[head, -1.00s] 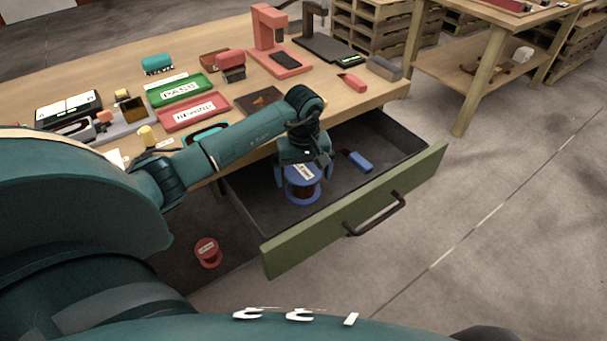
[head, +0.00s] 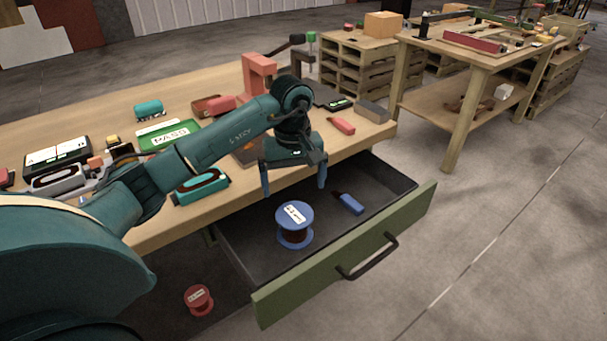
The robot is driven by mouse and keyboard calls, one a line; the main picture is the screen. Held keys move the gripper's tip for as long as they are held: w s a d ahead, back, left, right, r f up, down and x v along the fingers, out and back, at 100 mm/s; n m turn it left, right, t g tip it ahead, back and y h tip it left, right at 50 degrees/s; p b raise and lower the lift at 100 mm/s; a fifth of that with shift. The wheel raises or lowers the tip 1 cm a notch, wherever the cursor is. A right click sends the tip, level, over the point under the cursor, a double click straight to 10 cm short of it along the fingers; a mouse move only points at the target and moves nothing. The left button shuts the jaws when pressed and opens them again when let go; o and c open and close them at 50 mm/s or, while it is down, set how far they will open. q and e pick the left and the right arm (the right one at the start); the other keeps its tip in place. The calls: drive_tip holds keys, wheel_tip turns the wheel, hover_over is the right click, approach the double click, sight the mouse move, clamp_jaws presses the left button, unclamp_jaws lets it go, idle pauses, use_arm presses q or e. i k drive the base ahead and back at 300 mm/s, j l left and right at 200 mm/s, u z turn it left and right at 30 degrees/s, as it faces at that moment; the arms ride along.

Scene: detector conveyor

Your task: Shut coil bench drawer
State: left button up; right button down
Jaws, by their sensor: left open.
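The coil bench drawer (head: 350,262) is pulled out from under the wooden bench, with a green front and a dark handle (head: 369,257). A blue spool (head: 295,224) with a white label stands upright inside it. A small blue object (head: 349,203) lies in the drawer to the spool's right. My left gripper (head: 294,190) is open and empty, pointing down above the back part of the drawer, apart from the spool. My right gripper is not in view.
The bench top (head: 220,90) holds a green PASS tray (head: 168,136), a teal device (head: 201,187) and a red press (head: 258,75). A red spool (head: 198,299) lies low, left of the drawer. Floor right of the drawer is clear.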

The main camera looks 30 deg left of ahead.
sight(279, 279)
drive_tip(key=k, duration=1)
